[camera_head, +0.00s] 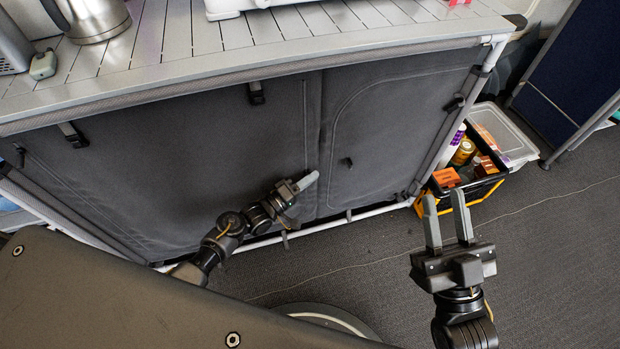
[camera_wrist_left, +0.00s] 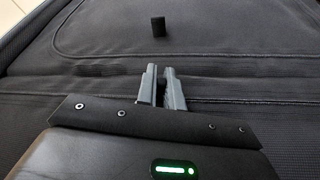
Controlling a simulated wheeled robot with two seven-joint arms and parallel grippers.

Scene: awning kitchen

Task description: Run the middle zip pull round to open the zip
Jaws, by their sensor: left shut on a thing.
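The grey fabric front (camera_head: 220,150) of a camp kitchen unit hangs under a slatted top. A vertical zip seam (camera_head: 306,125) runs between its left and right panels. My left gripper (camera_head: 308,181) is at the lower part of this seam, its fingers closed on a small dark thing, seemingly the middle zip pull (camera_wrist_left: 161,86). The fingers hide most of it, and the head view does not show it. In the left wrist view the left gripper (camera_wrist_left: 160,85) lies against the fabric by the seam. My right gripper (camera_head: 444,196) is open and empty, over the floor at right.
A dark tab (camera_head: 347,161) sits on the right panel, and another pull (camera_head: 457,103) near the right pole. A yellow-black crate (camera_head: 470,190) of goods stands at the right.

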